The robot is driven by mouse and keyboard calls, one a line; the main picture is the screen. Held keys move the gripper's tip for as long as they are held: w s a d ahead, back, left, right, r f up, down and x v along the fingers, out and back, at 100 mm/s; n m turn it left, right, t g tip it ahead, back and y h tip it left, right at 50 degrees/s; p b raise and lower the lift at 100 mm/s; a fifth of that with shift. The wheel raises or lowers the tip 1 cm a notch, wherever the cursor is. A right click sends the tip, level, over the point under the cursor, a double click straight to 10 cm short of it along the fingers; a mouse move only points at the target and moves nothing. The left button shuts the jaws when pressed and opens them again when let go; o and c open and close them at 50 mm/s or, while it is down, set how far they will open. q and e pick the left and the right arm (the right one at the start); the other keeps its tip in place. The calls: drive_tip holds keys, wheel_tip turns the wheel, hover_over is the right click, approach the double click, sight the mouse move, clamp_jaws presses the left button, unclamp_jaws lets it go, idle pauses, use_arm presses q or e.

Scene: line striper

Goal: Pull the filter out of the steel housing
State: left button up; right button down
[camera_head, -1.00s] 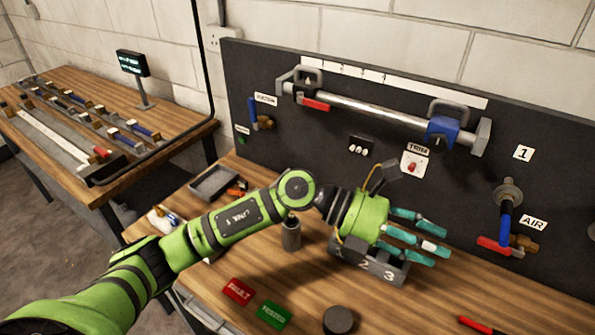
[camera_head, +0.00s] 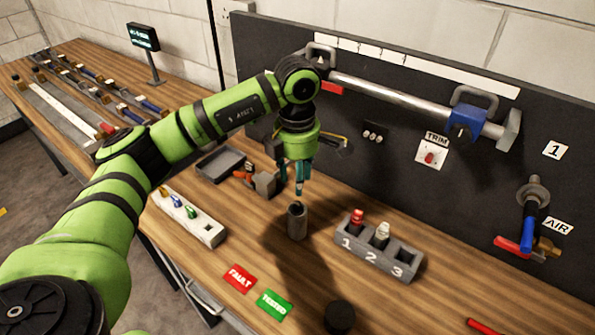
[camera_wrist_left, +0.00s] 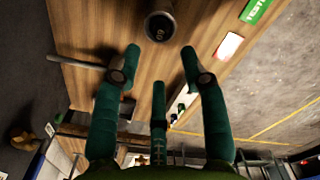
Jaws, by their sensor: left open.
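The steel housing (camera_head: 297,224) is a short grey upright cylinder standing on the wooden bench. My left gripper (camera_head: 299,186) hangs above it, fingers pointing down, open and empty, with a small gap between the fingertips and the housing's top. In the left wrist view the housing (camera_wrist_left: 150,38) is seen from above at the top, beyond the three spread green fingers (camera_wrist_left: 160,80). A dark round face with pale marks (camera_wrist_left: 159,27) shows in its mouth; it may be the filter's end. The rest of the filter is hidden inside. My right gripper is not in view.
A numbered grey block (camera_head: 378,250) with a red-topped and a white-topped item stands to the right. A pale holder (camera_head: 187,218) and grey tray (camera_head: 221,165) lie left. FAULT (camera_head: 240,278) and TESTED (camera_head: 274,304) cards lie in front, near a black puck (camera_head: 339,317). A dark panel (camera_head: 400,185) stands behind.

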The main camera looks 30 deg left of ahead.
sight(297, 203)
use_arm(q)
wheel_tip(297, 203, down, 7)
drive_tip(key=b, duration=0.4)
drive_tip(key=shift+r, duration=0.15)
drive_tip(key=shift+f+b, duration=0.6)
clamp_jaws()
